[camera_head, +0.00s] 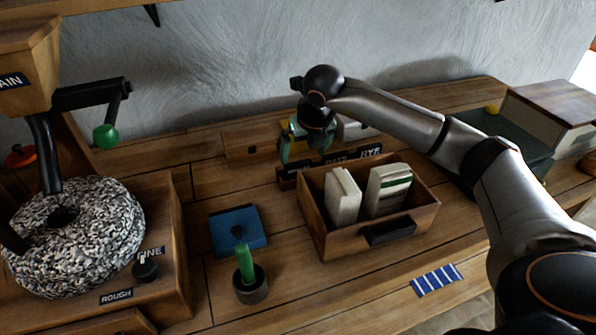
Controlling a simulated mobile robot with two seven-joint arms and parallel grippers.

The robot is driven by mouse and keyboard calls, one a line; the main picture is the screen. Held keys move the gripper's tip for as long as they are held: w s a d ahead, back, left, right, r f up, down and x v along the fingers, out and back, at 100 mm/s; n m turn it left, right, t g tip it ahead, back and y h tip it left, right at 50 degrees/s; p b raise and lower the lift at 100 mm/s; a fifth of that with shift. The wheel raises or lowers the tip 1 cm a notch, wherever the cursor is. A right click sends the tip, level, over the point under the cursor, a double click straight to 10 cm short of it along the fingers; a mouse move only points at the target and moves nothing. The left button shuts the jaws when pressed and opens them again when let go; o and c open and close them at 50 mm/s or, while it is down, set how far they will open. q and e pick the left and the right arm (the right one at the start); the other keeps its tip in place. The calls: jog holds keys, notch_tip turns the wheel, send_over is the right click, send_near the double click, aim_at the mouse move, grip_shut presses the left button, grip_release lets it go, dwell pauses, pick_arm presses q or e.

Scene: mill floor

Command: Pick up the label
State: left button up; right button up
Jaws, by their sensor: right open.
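Several dark labels with white lettering stand in a row in a low wooden holder behind an open wooden box; the rightmost label (371,152) reads RYE. The lettering on the others is partly hidden or too small to read surely. My right gripper (305,154) is open, with its teal fingers pointing down over the left part of the label row. Its fingertips are close to the labels; I cannot tell whether they touch. My left gripper is not in view.
The wooden box (326,226) with pale packets stands in front of the labels. A blue square (222,228), a dark cup (250,291) with a green handle and a stone mill (95,222) are to the left. A striped blue cloth (437,280) lies at the front edge.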

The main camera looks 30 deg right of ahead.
aim_at(298, 163)
jog(key=x, duration=0.5)
jog(key=shift+w+f+p, duration=0.25)
jog(key=shift+w+p, duration=0.1)
jog(key=shift+c, duration=0.2)
jog(key=c, duration=1.1)
jog(key=shift+r, duration=0.1)
